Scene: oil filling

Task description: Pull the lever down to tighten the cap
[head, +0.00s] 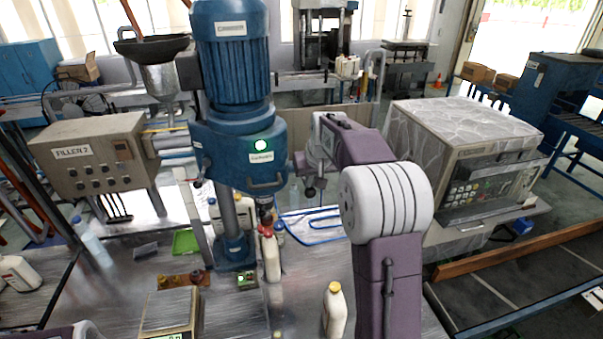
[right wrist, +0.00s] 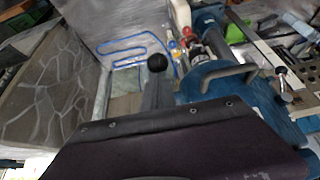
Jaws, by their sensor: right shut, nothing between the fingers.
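A lever with a black ball knob (right wrist: 157,62) shows in the right wrist view. My right gripper (head: 314,180) is shut and empty, just right of the machine head near the knob; contact cannot be told. A white bottle with a red cap (head: 270,254) stands by the machine's column. My left gripper is out of view.
A white bottle with a yellow cap (head: 335,312) stands at the front of the bench. A control box (head: 92,158) is at left, and a large box-shaped machine (head: 465,135) at right. A scale (head: 170,312) and a blue wire frame (head: 315,225) are on the bench.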

